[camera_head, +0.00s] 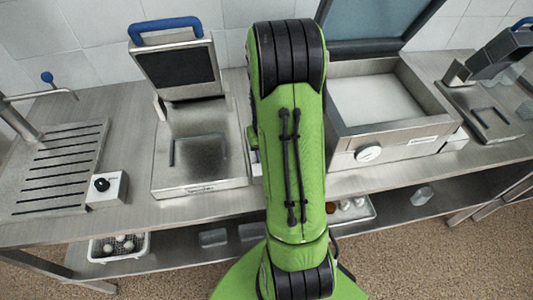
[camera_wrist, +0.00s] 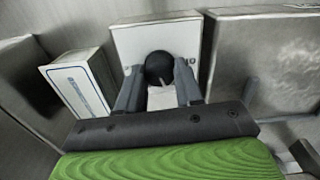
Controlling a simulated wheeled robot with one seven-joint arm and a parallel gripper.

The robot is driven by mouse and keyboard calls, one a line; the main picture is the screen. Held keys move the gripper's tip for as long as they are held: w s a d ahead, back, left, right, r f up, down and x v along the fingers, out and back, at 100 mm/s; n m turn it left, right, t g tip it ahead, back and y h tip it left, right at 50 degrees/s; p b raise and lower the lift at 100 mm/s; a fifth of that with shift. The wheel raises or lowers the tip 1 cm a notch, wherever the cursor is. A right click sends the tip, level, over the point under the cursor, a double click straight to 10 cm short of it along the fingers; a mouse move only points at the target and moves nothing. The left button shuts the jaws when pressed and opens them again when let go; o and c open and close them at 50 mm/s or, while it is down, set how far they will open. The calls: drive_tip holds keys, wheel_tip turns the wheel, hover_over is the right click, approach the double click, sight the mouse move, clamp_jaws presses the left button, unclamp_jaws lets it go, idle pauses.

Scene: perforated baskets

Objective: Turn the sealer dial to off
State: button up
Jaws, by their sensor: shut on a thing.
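In the wrist view a round black dial (camera_wrist: 158,66) with a light mark sits on the face of a white box (camera_wrist: 180,35). Dark print shows beside the dial, partly covered. My gripper (camera_wrist: 160,76) is shut on this dial, with one grey finger on each side. In the head view my green arm hides the gripper and the dial it holds. Another white box with a black dial (camera_head: 102,184) stands at the left, beside the slotted drainer. I cannot tell the dial's setting.
A pale box with a blue label (camera_wrist: 75,85) stands left of the gripper, and a metal housing (camera_wrist: 265,60) is close on the right. The head view shows an open press (camera_head: 198,184) left of my arm and a steel basin with a gauge (camera_head: 400,135) right of it.

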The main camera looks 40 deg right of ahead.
drive_tip(key=n+b, duration=0.1)
drive_tip(key=n, duration=0.6)
drive_tip(key=shift+w, duration=0.1)
drive_tip(key=n+b, duration=0.1)
drive_tip(key=n, duration=0.3)
drive_tip(key=shift+n, duration=1.9)
drive_tip(key=o, duration=1)
drive_tip(key=shift+o, duration=0.2)
wheel_tip(320, 180, up, 16)
drive_tip(key=p, duration=0.2)
drive_tip(key=shift+p, duration=0.4)
drive_tip(key=shift+f, duration=0.1)
